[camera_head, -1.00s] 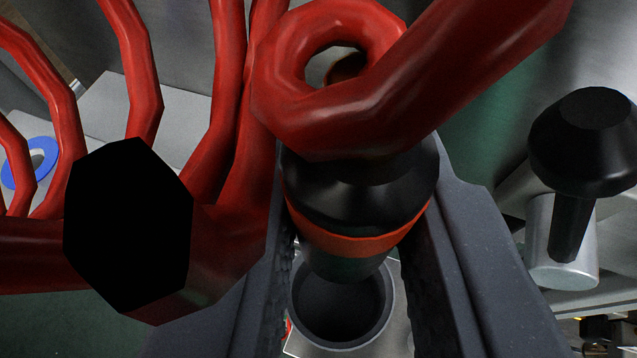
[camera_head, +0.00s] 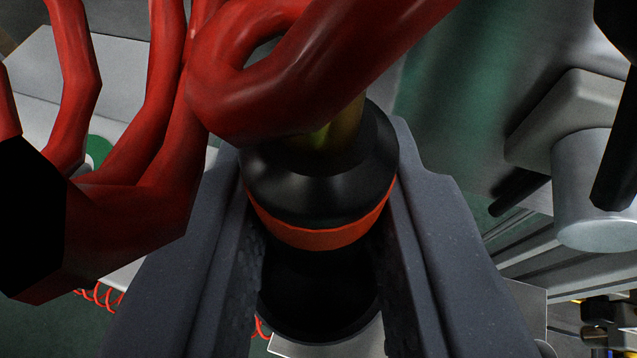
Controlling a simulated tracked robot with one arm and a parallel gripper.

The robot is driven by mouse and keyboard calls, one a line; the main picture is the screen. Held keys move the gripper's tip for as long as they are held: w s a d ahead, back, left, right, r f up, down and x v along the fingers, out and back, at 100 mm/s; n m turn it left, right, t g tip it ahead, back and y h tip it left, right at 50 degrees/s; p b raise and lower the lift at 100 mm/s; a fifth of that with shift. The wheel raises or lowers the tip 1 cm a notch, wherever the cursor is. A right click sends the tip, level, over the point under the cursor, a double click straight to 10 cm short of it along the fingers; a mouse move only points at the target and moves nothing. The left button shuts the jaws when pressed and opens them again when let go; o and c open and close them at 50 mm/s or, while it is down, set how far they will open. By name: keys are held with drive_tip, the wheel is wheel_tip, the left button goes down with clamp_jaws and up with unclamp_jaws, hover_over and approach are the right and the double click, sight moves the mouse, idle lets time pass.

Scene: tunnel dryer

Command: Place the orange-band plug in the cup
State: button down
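The orange-band plug (camera_head: 320,236) is black with an orange-red ring, and a thick red hose curls over its top. My gripper (camera_head: 318,290) has its two dark rough fingers on either side of the plug and is shut on it.
Red hoses (camera_head: 165,150) with a black end piece (camera_head: 28,220) fill the left side. A grey metal cylinder (camera_head: 597,190) stands at the right beside a black part (camera_head: 615,165). Thin red coiled cord (camera_head: 98,297) shows at lower left.

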drive_tip(key=shift+f, duration=0.15)
drive_tip(key=c, duration=1.3)
unclamp_jaws()
drive_tip(key=shift+o, duration=0.2)
drive_tip(key=shift+r, duration=0.3)
drive_tip(key=b+v, duration=0.2)
drive_tip(key=v, duration=1)
drive_tip(key=s+a+f+t+b, duration=0.1)
drive_tip(key=s+f+b, duration=0.5)
drive_tip(key=f, duration=0.3)
drive_tip(key=s+a+f+b, duration=0.2)
drive_tip(key=s+f+b, duration=0.4)
drive_tip(key=f, duration=0.3)
drive_tip(key=shift+s+a+t, duration=0.2)
drive_tip(key=shift+s+t, duration=0.2)
drive_tip(key=shift+s, duration=0.5)
